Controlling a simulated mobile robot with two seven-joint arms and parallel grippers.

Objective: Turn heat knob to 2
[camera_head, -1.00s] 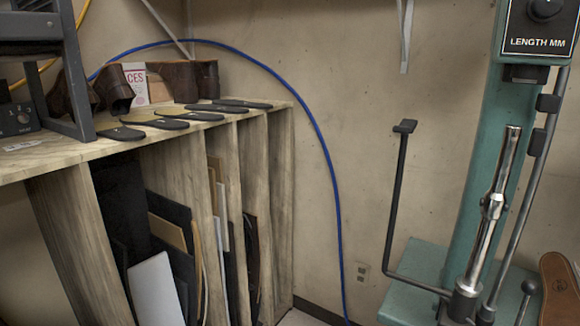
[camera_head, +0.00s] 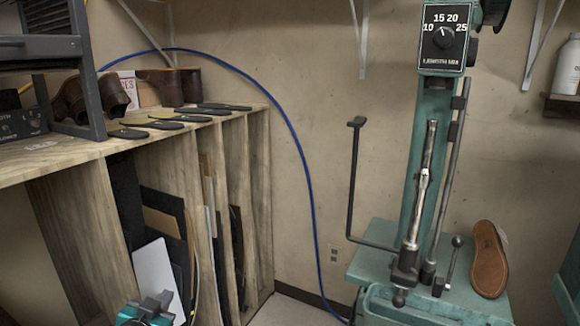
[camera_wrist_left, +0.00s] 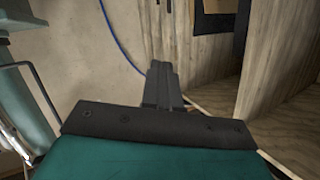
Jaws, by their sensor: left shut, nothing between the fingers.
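No knob marked for heat can be made out. A length dial (camera_head: 444,38) with a dark knob and marks from 10 to 25 sits high on the teal stitching machine (camera_head: 411,190). A dark box (camera_head: 12,124) with partly hidden lettering stands on the wooden bench at the left edge; no knob shows on it now. My left gripper (camera_head: 150,310) is at the bottom left, below the bench top and away from both. In the left wrist view its fingers (camera_wrist_left: 163,84) are together and empty. My right gripper is out of view.
The wooden bench (camera_head: 62,150) holds a dark metal rack (camera_head: 90,90), brown shoes (camera_head: 172,88) and several soles. Its slots hold sheets. A bent rod (camera_head: 352,180) sticks out from the machine. A blue hose (camera_head: 300,160) runs along the wall. A brown sole (camera_head: 489,262) rests on the machine's base.

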